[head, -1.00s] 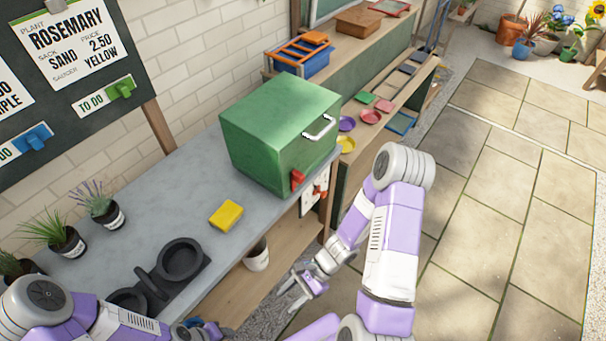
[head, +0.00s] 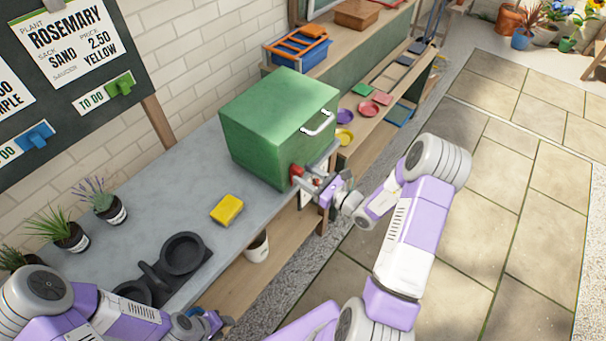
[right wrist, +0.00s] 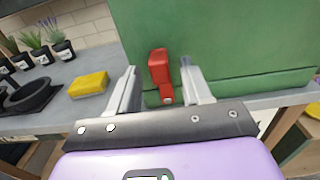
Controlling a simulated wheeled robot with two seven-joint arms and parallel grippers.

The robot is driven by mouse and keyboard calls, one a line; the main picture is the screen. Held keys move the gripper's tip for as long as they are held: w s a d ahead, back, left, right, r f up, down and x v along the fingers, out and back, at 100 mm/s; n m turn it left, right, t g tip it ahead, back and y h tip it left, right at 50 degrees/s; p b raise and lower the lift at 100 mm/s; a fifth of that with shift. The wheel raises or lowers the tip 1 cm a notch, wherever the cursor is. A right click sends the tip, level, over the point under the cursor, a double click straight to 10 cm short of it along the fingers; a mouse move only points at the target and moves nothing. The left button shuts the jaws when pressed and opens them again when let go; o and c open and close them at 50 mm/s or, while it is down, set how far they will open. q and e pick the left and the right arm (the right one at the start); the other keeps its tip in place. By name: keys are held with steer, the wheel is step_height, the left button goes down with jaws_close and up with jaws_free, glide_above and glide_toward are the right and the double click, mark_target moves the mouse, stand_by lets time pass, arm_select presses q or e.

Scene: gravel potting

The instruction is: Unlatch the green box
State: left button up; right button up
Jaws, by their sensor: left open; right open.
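The green box (head: 270,125) stands on the grey bench with a white handle (head: 318,124) on its front. Its red latch (head: 297,171) is low on the front face, and it also shows in the right wrist view (right wrist: 160,68). My right gripper (head: 305,180) is open at the latch. In the right wrist view the open fingers (right wrist: 160,88) stand on either side of the red latch, with gaps visible.
A yellow sponge-like block (head: 227,209) lies on the bench (head: 185,205) left of the box. Dark round holders (head: 182,257) and potted plants (head: 66,236) stand further left. A shelf with coloured saucers (head: 367,116) is behind right. Paved floor is open at right.

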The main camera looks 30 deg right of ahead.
steer(key=shift+x, duration=0.85)
steer(key=shift+s, duration=0.1)
jaws_close()
